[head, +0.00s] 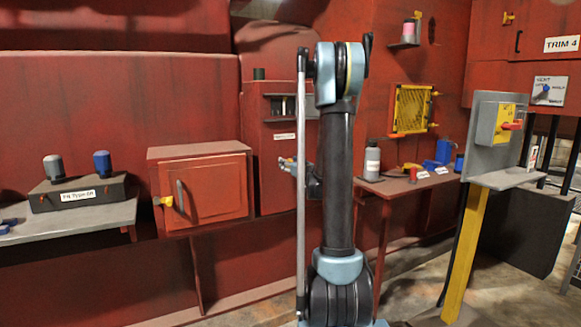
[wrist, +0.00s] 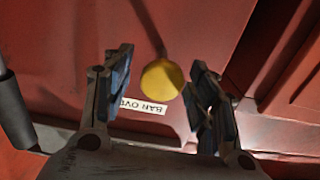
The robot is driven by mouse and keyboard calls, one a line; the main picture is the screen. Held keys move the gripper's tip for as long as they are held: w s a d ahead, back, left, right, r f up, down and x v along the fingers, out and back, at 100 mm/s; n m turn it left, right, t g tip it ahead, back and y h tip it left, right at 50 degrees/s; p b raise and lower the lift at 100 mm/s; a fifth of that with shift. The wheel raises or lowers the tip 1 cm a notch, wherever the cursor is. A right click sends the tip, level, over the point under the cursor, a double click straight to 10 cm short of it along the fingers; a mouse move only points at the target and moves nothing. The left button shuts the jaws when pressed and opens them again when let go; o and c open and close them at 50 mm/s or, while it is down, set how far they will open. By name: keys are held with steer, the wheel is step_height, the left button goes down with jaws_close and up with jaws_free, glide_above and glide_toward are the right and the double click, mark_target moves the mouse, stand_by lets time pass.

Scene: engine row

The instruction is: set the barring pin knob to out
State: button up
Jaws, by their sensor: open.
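A round yellow knob (wrist: 162,80) shows in the wrist view against a red panel, with a dark stem or shadow running up from it. I take it for the barring pin knob. A white label (wrist: 142,104) beside it is upside down and partly covered; it seems to begin "BAR OV". My gripper (wrist: 160,88) is open, its two fingers on either side of the knob in the picture. I cannot tell how far beyond the fingertips the knob is, and I see no clear contact.
A red box (head: 203,188) with a yellow latch stands left of my arm. A side table (head: 398,184) with a bottle (head: 372,160) and tools is to the right. A grey panel on a yellow post (head: 467,245) stands further right. A red ledge edge (wrist: 285,65) runs along the wrist view's right.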

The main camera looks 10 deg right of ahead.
steer(key=shift+s, duration=0.1)
steer(key=v, duration=1.1)
steer(key=shift+s, duration=0.35)
steer(key=shift+d, duration=0.1)
steer(key=s+a+f+n+g+y, duration=0.1)
steer(key=s+a+f+g, duration=0.25)
steer(key=s+a, duration=0.4)
steer(key=s+a+f+g, duration=0.3)
steer(key=s+a+g, duration=0.2)
steer(key=s, duration=0.5)
steer(key=s+d+f+m+g+h, duration=0.1)
steer(key=s+d+f+g+h, duration=0.1)
steer(key=s, duration=0.6)
steer(key=s+d+f+m+g+h, duration=0.2)
steer(key=s+f, duration=0.3)
steer(key=s, duration=0.3)
steer(key=s+d+f+m+g+h, duration=0.1)
steer(key=s+d+f+g+h, duration=0.1)
steer(key=s, duration=0.7)
steer(key=d+f, duration=0.1)
steer(key=d, duration=0.1)
steer(key=shift+d+f+h, duration=0.2)
steer(key=shift+d+h, duration=0.1)
